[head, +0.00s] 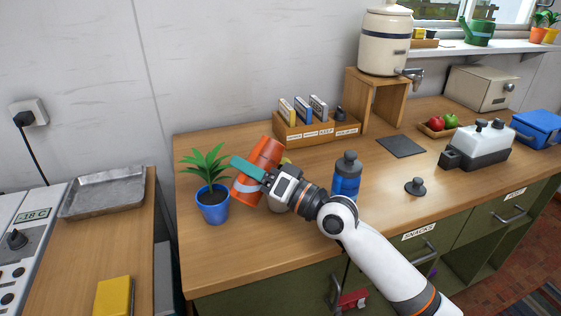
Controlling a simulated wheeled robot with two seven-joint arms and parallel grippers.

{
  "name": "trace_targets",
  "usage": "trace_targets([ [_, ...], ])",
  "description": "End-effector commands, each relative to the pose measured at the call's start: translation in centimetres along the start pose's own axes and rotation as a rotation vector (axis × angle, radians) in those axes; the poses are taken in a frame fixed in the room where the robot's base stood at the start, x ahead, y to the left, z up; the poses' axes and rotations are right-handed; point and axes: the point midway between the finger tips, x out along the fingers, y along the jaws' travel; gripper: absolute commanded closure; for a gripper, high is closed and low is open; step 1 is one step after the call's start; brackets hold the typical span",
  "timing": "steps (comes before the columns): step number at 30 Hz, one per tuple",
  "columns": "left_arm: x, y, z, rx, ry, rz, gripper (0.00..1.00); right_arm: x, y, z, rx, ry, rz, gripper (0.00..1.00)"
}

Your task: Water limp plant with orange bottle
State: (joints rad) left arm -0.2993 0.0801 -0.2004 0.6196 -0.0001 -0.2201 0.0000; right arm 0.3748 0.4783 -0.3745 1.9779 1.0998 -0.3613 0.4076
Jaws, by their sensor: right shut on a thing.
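A green leafy plant stands in a blue pot (212,205) at the left end of the wooden counter. Its leaves spread up and outward. The orange bottle (245,190) is tilted beside the plant, just to its right, with its lower left end close to the pot. My right gripper (248,169) is shut on the orange bottle, its teal fingers across the bottle's middle. I cannot tell whether any water is coming out. My left gripper is not in view.
A blue bottle (346,178) stands just right of my right gripper. A dark stopper-like piece (415,187) lies farther right. A wooden organizer (318,132) and a water dispenser (385,42) stand at the back. The counter's front left is clear.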

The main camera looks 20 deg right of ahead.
Motion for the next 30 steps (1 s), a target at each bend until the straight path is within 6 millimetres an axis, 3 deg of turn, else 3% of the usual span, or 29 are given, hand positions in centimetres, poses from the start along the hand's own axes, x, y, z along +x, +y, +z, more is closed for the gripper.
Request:
trace_targets([
  [30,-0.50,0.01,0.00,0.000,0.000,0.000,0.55,0.00,0.03,-0.15,0.059,-0.018,0.001,0.77],
])
